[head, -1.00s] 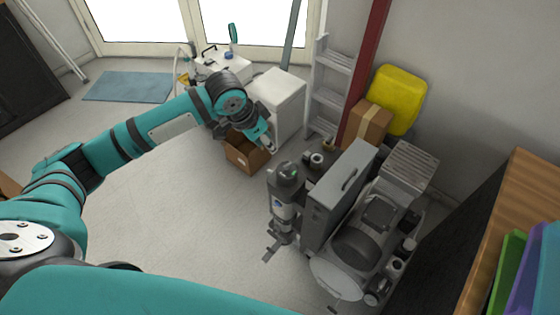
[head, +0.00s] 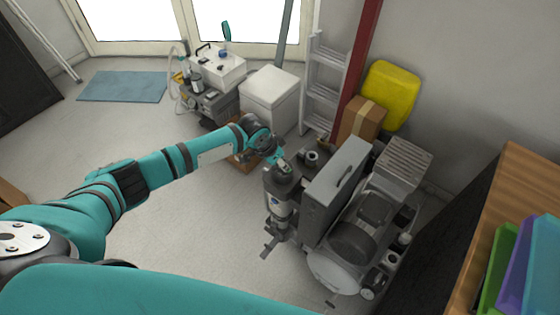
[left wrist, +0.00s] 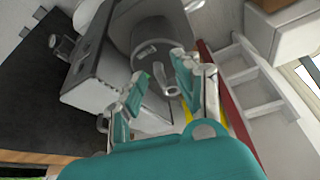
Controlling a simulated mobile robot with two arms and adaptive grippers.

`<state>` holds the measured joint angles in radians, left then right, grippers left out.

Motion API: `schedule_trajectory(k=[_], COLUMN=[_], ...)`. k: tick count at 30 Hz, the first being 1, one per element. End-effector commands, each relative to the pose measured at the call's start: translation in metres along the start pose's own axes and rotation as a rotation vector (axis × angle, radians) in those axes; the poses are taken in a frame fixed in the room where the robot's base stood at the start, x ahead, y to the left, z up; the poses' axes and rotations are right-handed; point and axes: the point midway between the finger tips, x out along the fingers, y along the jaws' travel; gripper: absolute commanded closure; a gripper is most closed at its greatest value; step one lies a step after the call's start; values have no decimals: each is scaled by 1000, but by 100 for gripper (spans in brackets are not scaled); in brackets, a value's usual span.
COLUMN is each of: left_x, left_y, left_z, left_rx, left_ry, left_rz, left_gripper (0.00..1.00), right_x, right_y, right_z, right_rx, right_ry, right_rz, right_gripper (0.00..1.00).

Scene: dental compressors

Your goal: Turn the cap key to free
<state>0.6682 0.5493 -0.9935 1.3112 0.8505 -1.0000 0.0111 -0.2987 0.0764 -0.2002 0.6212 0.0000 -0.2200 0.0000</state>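The dark grey cap (head: 284,172) sits on top of an upright cylinder on the left side of the compressor unit. In the left wrist view, the cap (left wrist: 150,38) shows a light ring and a short pale grey key (left wrist: 168,82). My left gripper (head: 277,157) is at the cap's upper left edge in the head view. In the left wrist view my left gripper (left wrist: 162,68) is open, its two teal-tipped fingers apart around the key's line. I cannot tell whether either finger touches the key. My right gripper is not in view.
A grey case (head: 338,177) and the compressor tank (head: 352,243) stand right of the cylinder. A cardboard box (head: 243,158) lies behind my left arm, near a white cabinet (head: 268,100). A ladder (head: 325,85) leans at the wall.

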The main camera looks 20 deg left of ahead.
Motion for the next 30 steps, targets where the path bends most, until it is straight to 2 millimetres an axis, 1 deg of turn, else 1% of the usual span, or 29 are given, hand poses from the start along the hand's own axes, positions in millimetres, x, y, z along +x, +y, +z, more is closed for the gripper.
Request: schedule_trajectory(k=[5,6,13,19,21,23,25,27,30], left_x=[0,0,0,0,-1,-3,-5,-6,-5], left_y=[0,0,0,0,0,1,3,4,6], left_z=[0,0,0,0,0,-1,-2,-2,-2], left_rx=[0,0,0,-1,-8,-34,-84,-151,-246], left_ry=[0,0,0,0,-1,-2,-3,-3,-3], left_rz=[0,0,0,0,-3,-11,-31,-57,-96], left_gripper=[68,70,100,100,100,100,100,100,100], right_x=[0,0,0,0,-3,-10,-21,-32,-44], right_y=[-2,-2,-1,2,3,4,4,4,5], right_z=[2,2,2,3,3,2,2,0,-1], right_rx=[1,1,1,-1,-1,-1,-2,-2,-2], right_ry=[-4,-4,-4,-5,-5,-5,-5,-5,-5], right_rz=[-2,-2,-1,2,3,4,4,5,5], right_gripper=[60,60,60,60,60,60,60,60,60])
